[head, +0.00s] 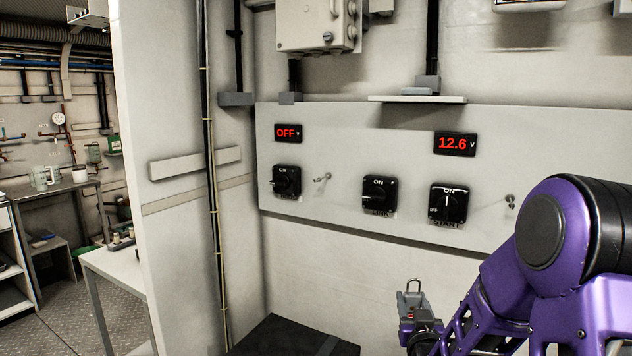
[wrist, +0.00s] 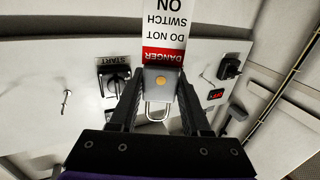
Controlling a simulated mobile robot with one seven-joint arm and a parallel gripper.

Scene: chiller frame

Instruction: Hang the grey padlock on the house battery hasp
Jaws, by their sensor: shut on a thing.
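The grey padlock (wrist: 160,82) is between the fingers of my gripper (wrist: 157,92), which is shut on it. Its shackle (wrist: 155,112) shows in the wrist view, and a white and red danger tag (wrist: 165,30) is by its body. In the head view the padlock's shackle (head: 414,284) points up above my gripper (head: 412,312), below the panel and clear of it. One small metal hasp (head: 322,180) sits right of the left switch, another (head: 510,202) right of the START switch. Neither carries a padlock. No house battery label is readable.
The grey panel (head: 350,140) carries black rotary switches: left (head: 287,181), middle (head: 379,194) and right (head: 449,203). Displays read OFF (head: 288,133) and 12.6 (head: 455,144). A small shelf (head: 417,98) juts out above. A dark box top (head: 290,338) lies below.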

